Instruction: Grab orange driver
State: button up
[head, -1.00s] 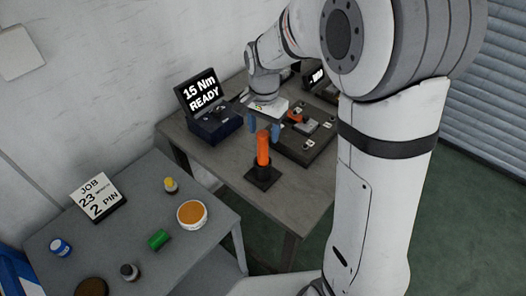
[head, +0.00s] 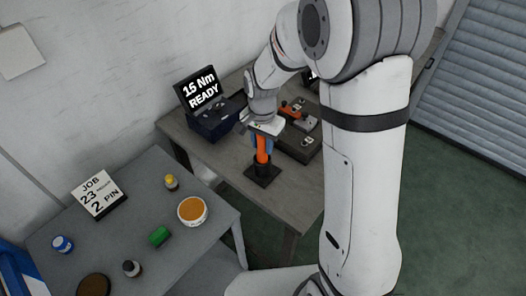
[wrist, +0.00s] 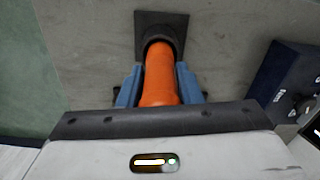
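The orange driver (head: 262,155) stands upright in a dark holder with a square base (head: 262,174) on the far workbench. My gripper (head: 262,146) is down over the driver's upper part, with a blue finger on each side. In the wrist view the driver (wrist: 159,75) runs between the two blue fingers (wrist: 160,86), and its lower end sits in the black holder (wrist: 163,22). The fingers lie close along both sides of it. Whether they press on it cannot be made out.
A torque display box (head: 205,93) reading "15 Nm READY" stands left of my gripper. A dark fixture (head: 300,145) with an orange part lies to the right. The nearer table (head: 130,205) holds a job sign, an orange-filled tub and several small items.

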grip_shut()
